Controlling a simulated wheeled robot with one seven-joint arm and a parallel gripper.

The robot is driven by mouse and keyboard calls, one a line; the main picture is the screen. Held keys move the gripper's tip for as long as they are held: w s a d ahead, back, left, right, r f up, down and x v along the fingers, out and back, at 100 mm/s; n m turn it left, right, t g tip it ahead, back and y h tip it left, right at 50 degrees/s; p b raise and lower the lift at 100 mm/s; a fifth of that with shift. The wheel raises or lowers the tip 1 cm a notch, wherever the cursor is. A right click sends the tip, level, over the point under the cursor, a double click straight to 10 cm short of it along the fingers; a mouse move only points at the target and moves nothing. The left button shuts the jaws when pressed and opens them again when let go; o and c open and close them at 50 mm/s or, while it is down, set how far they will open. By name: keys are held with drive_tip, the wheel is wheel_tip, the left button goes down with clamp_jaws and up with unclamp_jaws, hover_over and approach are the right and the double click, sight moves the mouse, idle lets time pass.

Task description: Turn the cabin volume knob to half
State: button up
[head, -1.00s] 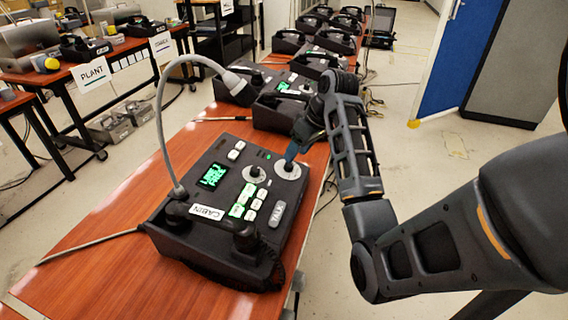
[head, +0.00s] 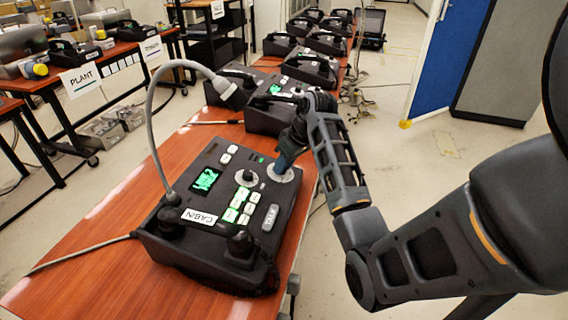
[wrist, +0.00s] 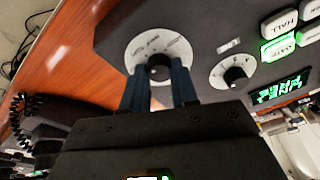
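The paging phone labelled CABIN (head: 199,217) sits on the near wooden table. Its panel has two knobs. The knob on the larger pale dial (head: 289,177), near the panel's far right corner, shows in the wrist view as a dark round knob (wrist: 160,73) on a printed plate. A second knob (head: 246,178), on a smaller dial, is beside it and also shows in the wrist view (wrist: 236,76). My gripper (wrist: 160,70) has its two blue fingers on either side of the larger-dial knob, with little gap. Whether they press on it is unclear.
The phone's gooseneck microphone (head: 153,125) arches over its left side. Lit green buttons (head: 238,208) and a green screen (head: 205,179) are near the knobs. More phones (head: 270,112) stand farther along the table. The table (head: 90,255) left of the phone is mostly clear.

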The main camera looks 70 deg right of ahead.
clamp_jaws()
drive_tip(key=shift+r+p, duration=0.2)
drive_tip(key=shift+p, duration=0.3)
drive_tip(key=shift+m+p, duration=0.35)
drive_tip(key=shift+m, duration=0.15)
drive_tip(key=m+p, duration=0.2)
drive_tip(key=shift+r+p, duration=0.15)
drive_tip(key=shift+p, duration=0.25)
drive_tip(key=shift+m+h+p, duration=0.4)
drive_tip(key=shift+m+p, duration=0.6)
drive_tip(key=shift+m, duration=0.2)
drive_tip(key=shift+f+m+g, duration=0.25)
drive_tip(key=shift+m+g, duration=0.05)
drive_tip(key=shift+m, duration=0.9)
